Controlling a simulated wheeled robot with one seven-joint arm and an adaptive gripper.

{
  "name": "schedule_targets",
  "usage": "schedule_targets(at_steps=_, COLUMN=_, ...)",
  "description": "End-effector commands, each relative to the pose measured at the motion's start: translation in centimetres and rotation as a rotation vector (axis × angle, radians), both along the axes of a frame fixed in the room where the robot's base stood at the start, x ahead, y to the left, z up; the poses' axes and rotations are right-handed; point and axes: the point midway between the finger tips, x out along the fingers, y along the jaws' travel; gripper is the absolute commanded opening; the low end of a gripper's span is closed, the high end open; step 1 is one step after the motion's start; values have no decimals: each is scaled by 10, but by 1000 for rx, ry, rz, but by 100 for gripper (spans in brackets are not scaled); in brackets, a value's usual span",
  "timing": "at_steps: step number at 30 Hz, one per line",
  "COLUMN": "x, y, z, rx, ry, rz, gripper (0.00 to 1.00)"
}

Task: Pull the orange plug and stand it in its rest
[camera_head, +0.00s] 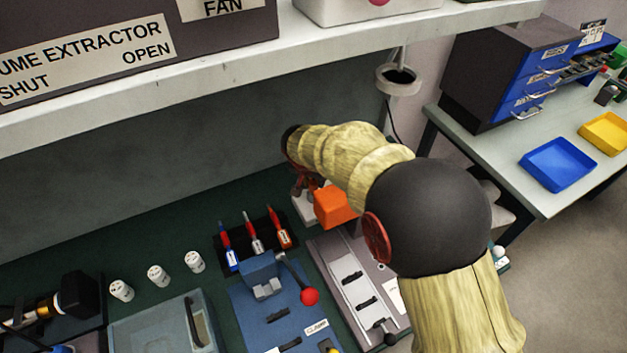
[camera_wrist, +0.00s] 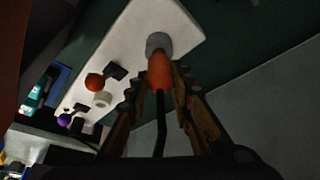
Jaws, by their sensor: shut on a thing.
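The orange plug (camera_wrist: 159,72) shows in the wrist view, with a black cable running from its near end. Its far end meets a grey round socket (camera_wrist: 158,43) on a white panel (camera_wrist: 150,15). My gripper (camera_wrist: 157,88) is shut on the plug, one finger on each side. In the head view my gripper (camera_head: 303,180) is at the back of the bench, partly hidden by my arm, and the plug cannot be made out. I cannot tell for sure which part is its rest; a white ring (camera_wrist: 102,99) sits on the panel near an orange ball (camera_wrist: 94,82).
An orange block (camera_head: 335,205) is close beside my gripper. A purple ball (camera_wrist: 64,119) is farther along the panel. A blue fixture (camera_head: 262,275) with a red-knobbed lever and a rack of tools (camera_head: 254,240) stand to the left. A shelf (camera_head: 230,72) overhangs the bench.

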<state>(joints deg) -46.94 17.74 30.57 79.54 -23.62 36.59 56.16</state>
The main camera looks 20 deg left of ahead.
Motion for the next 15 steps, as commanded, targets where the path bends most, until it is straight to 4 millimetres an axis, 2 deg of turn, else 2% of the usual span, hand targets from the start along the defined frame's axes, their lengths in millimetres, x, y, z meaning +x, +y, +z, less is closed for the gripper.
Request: schedule_targets(at_steps=15, x=0, y=0, z=-12, rx=0, ry=0, rz=0, gripper=0)
